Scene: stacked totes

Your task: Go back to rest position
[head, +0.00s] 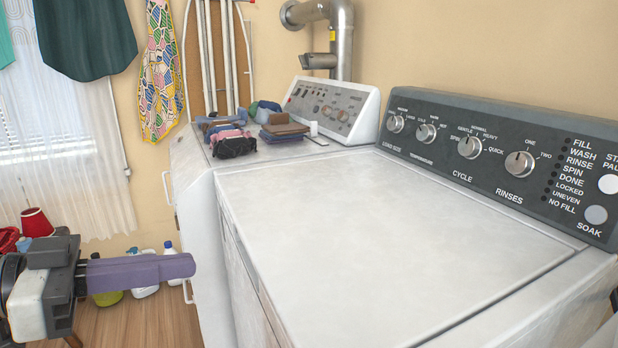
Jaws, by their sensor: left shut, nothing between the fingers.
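My left gripper (188,266) comes in from the lower left, with its purple fingers pointing right. The fingers are shut together with nothing between them. It is held in the air left of the white washing machine (400,230), apart from it, with wooden floor below. My right gripper does not show; only a small dark piece, too cut off to identify, is at the right edge.
Folded clothes (284,127) lie on a second white machine (193,163) at the back. The washer's top is clear. Clothes hang above.

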